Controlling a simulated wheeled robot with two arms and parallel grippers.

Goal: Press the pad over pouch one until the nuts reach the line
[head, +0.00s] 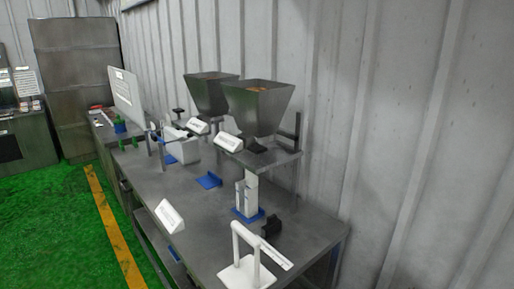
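Two grey metal hoppers stand on the bench, the nearer one (257,106) on a metal stand and the farther one (208,93) behind it. Brownish contents show at their tops. A dark pad (256,147) sits at the front of the nearer stand. A white upright pouch or container (246,194) stands below the nearer hopper on a blue base (248,216). Its fill line and any nuts inside are too small to make out. White sign blocks (229,142) and (198,126) sit by the hoppers, their text unreadable. Neither of my grippers is in view.
The steel bench (205,236) runs along a corrugated wall. An empty blue holder (209,180), a white sign block (169,216), a white handled frame (246,262) and a dark block (271,229) are on it. Green floor (50,230) with a yellow line lies open at left.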

